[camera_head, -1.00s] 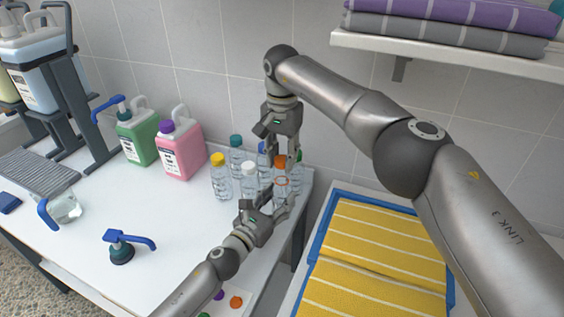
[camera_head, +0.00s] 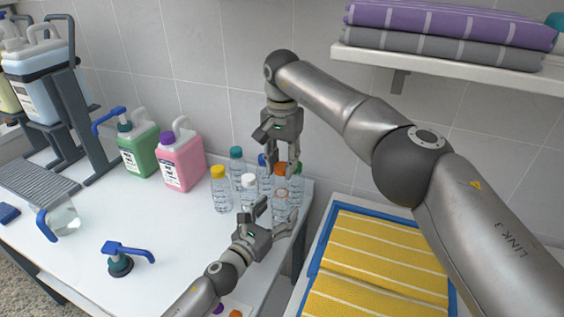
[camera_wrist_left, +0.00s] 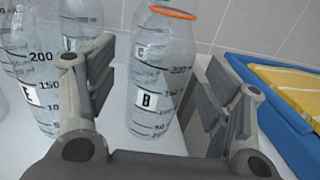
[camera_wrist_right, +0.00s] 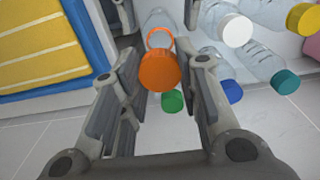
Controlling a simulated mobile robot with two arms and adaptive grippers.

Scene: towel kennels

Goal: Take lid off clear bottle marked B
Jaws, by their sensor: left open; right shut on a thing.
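The clear bottle marked B (camera_wrist_left: 160,65) stands upright on the white counter, with an orange ring (camera_wrist_left: 173,12) at its neck. It is also in the head view (camera_head: 281,208). My right gripper (camera_head: 287,167) points down above it, shut on the orange lid (camera_wrist_right: 160,70). The lid is apart from the bottle, just above the ring. My left gripper (camera_head: 277,212) is open low in front of bottle B, one finger to each side, with gaps between fingers and bottle.
Other clear bottles crowd close by, with white (camera_head: 248,178), yellow (camera_head: 218,171), teal (camera_head: 236,152), blue and green lids. Bottle E (camera_wrist_left: 35,80) is left of B. A blue tray with yellow towels (camera_head: 375,262) is at right.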

